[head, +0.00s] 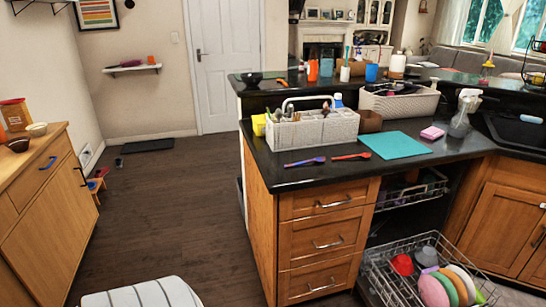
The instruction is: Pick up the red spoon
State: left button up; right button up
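The red spoon (350,156) lies flat on the dark countertop (290,178), near its front edge and left of a teal mat (394,145). A purple-blue spoon (304,162) lies just to its left, in front of a light grey caddy. Neither of my grippers shows in the head view, so nothing is seen touching the spoon.
The grey caddy (318,132) with a handle stands behind the spoons. A pink sponge (432,133) and spray bottle (464,112) stand further right. Below, a pulled-out dishwasher rack (385,283) holds dishes. Open wooden floor (165,205) lies left of the counter.

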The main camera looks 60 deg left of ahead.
aim_at(364, 155)
jog(key=u, duration=1.35)
